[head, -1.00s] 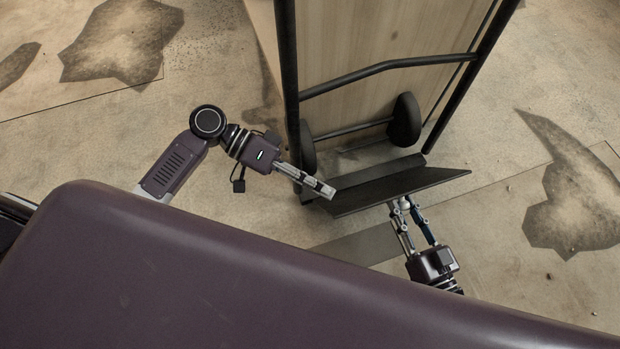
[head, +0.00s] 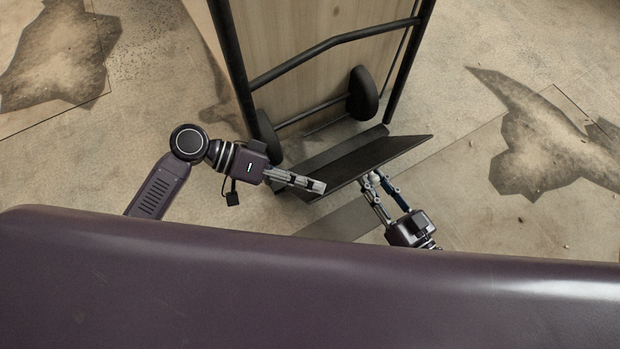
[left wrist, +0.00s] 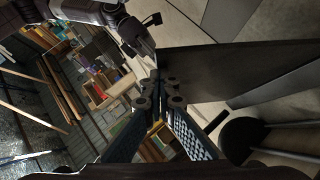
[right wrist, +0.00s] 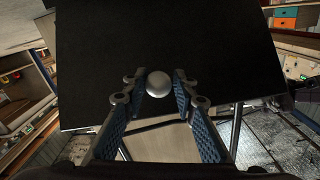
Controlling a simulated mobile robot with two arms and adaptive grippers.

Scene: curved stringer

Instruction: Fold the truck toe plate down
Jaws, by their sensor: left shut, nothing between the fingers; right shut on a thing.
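The black toe plate (head: 370,162) stands tilted up at the foot of the hand truck (head: 330,45) in the head view. It fills much of the right wrist view (right wrist: 215,45) and shows as a dark sheet in the left wrist view (left wrist: 235,68). My right gripper (head: 372,180) is shut on a round silver knob (right wrist: 159,84) on the plate's near face. My left gripper (head: 318,187) is shut and empty at the plate's left corner. I cannot tell whether its tips touch the plate.
The truck's dark wheels (head: 363,92) stand behind the plate, and a wooden panel (head: 310,20) rises within its frame. The concrete floor (head: 480,215) is clear to the right. Shelves with boxes (left wrist: 100,75) show in the left wrist view.

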